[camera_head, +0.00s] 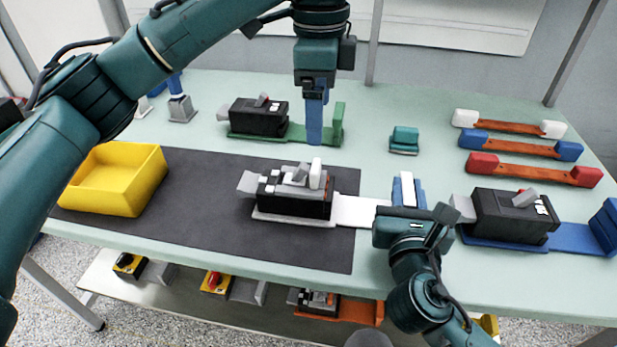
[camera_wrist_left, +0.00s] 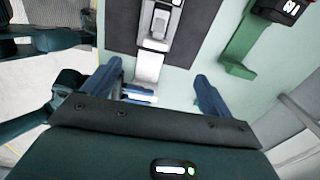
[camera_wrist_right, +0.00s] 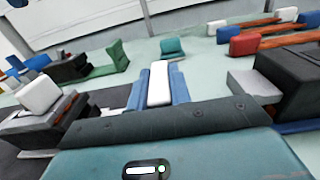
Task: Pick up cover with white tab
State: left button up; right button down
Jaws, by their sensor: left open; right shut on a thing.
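A black breaker (camera_head: 292,203) with a grey top piece and an upright white tab (camera_head: 316,174) sits on a white base (camera_head: 355,211) on the dark mat. The white tab also shows in the right wrist view (camera_wrist_right: 40,95). My left gripper (camera_head: 314,140) points down above and behind the breaker; its blue fingers stand apart and empty in the left wrist view (camera_wrist_left: 158,90). My right gripper (camera_head: 408,183) is shut on the white upright end (camera_wrist_right: 159,84) of the white base, right of the breaker.
A yellow bin (camera_head: 115,180) stands left on the mat (camera_head: 205,220). A breaker on a green base (camera_head: 295,132) is behind, and one on a blue base (camera_head: 575,236) is at right. A teal block (camera_head: 404,138) and white-, blue- and red-ended bars (camera_head: 530,173) lie at back right.

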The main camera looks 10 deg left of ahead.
aim_at(315, 165)
pick_arm(q)
jog(key=f, duration=1.2)
jog(key=shift+s+a, duration=0.2)
jog(key=shift+s, duration=0.15)
jog(key=shift+c, duration=0.5)
jog(key=c, duration=1)
